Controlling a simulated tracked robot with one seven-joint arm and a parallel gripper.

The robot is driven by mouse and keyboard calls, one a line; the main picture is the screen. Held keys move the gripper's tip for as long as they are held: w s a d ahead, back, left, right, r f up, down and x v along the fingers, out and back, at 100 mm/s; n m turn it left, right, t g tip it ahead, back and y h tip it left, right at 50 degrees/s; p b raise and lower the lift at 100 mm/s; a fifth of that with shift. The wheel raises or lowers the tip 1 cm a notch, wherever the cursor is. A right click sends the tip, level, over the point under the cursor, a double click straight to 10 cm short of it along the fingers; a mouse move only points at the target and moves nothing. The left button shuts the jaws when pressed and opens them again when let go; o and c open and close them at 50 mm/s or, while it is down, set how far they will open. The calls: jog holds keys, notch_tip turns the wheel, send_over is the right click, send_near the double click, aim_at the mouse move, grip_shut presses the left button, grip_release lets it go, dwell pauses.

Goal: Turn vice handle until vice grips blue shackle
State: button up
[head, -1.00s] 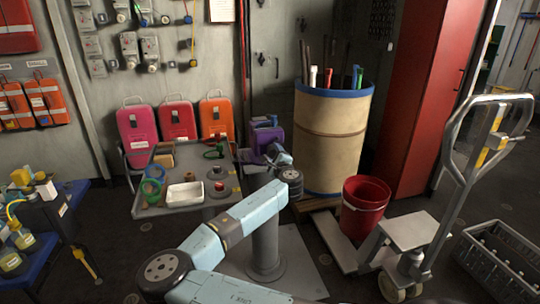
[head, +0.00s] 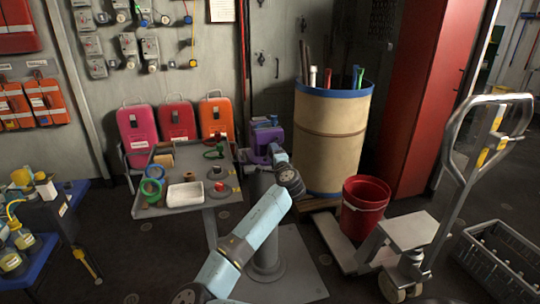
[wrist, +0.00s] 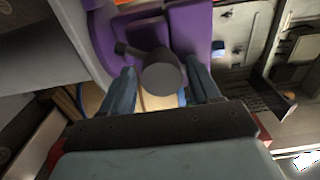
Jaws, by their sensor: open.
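A dark grey vice handle (wrist: 160,76), with a round end and a small side knob, points toward the wrist camera. My gripper (wrist: 161,88) is open, with one blue finger on each side of the handle's round end; I cannot tell whether they touch it. A small blue piece (wrist: 218,48) beside the purple jaw may be the blue shackle. Much of it is hidden.
The grey table (head: 205,204) holds a white tray (head: 185,195), green and blue rings and small parts. A beige barrel (head: 331,140), red bucket (head: 364,204) and pallet jack (head: 405,232) stand to the right. Pink, red and orange cases stand behind the table.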

jog(key=shift+n, duration=0.8)
jog(key=shift+w+r, duration=0.1)
jog(key=shift+c, duration=0.2)
grip_shut()
jog(key=shift+w+m, duration=0.1)
jog(key=shift+m, duration=7.4)
